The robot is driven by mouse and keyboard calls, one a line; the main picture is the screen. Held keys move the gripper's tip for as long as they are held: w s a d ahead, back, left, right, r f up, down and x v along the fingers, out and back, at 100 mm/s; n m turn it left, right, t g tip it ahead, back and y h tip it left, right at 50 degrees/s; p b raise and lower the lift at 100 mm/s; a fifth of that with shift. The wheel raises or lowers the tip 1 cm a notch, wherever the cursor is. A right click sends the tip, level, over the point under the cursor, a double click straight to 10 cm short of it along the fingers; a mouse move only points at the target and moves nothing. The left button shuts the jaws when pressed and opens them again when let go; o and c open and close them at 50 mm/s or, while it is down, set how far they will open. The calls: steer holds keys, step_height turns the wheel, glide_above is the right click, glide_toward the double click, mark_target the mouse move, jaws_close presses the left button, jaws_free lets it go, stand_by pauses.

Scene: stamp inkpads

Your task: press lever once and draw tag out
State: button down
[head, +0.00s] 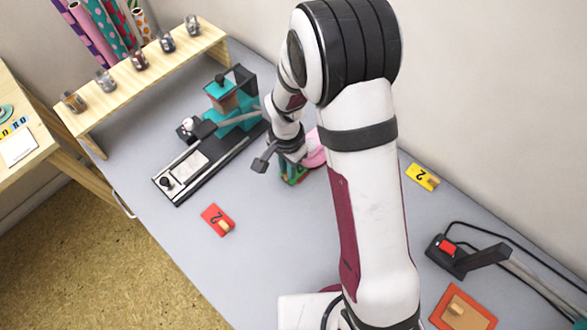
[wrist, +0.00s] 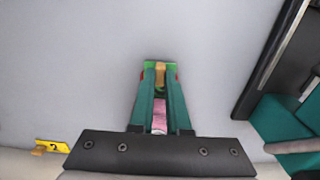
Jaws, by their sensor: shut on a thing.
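A teal press (head: 235,118) with dark arms stands on a long black base (head: 210,163) at the back left; I cannot tell which arm is the lever. A white plate (head: 189,164) lies on the base, possibly the tag. The base and teal body show at the right of the wrist view (wrist: 245,88). My gripper (head: 291,176) is right of the base, low over the table. In the wrist view its teal fingers (wrist: 160,75) are shut on the tan wooden knob (wrist: 160,68) of a green block (wrist: 152,64). Its underside is hidden.
A red card (head: 217,219) with a wooden knob lies in front. A yellow card (head: 421,177) marked 2 lies right. A pink round thing (head: 316,149) is partly behind my arm. An orange pad (head: 463,309) and black device (head: 445,257) with cable are front right. A shelf (head: 125,75) bears several jars.

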steer(key=shift+s+a, duration=1.65)
steer(key=shift+s, duration=0.05)
step_height(320, 180, up, 6)
